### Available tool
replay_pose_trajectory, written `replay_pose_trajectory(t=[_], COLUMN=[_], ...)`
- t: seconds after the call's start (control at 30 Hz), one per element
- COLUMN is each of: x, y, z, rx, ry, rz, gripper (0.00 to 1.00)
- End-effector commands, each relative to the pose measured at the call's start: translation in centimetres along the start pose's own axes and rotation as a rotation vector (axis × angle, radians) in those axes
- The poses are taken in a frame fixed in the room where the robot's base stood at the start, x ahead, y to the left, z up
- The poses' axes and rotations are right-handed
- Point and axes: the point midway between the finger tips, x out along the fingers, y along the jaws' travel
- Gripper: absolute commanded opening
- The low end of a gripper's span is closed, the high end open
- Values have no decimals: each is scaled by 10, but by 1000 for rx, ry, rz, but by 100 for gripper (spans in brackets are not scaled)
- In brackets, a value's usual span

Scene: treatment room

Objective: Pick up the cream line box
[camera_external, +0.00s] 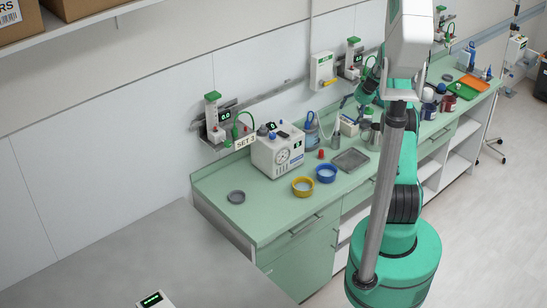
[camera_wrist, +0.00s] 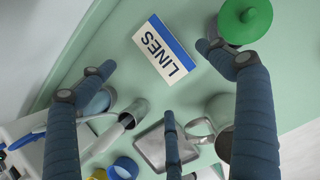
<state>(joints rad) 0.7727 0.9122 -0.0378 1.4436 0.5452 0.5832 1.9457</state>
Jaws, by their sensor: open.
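The cream line box (camera_wrist: 150,58) has a blue band along its edge and the word LINES on its face. It lies in the upper middle of the wrist view, on the green counter. In the external view a small cream box (camera_external: 349,126) stands on the counter just below my gripper. My gripper (camera_wrist: 160,76) has dark blue fingers spread wide, with nothing between them. The box shows beyond and between the left and right fingertips, and no contact is visible. In the external view my gripper (camera_external: 362,97) is small and partly hidden by my arm.
A green round lid (camera_wrist: 243,18) is close to the right finger. A metal cup (camera_wrist: 134,110), a grey metal tray (camera_wrist: 152,147) and a metal mug (camera_wrist: 220,106) are near the box. A white machine (camera_external: 278,152) and yellow and blue bowls (camera_external: 303,187) stand left. The counter's front left is mostly clear.

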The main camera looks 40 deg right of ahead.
Motion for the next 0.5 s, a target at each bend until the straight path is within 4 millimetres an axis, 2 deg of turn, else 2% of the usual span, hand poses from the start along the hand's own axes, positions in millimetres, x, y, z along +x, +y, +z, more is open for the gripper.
replay_pose_trajectory(t=[0.3, 0.5], x=[41, 56], y=[0, 0], z=[0, 0], rx=[-1, -1], ry=[1, 1], rz=[0, 0], gripper=[91, 91])
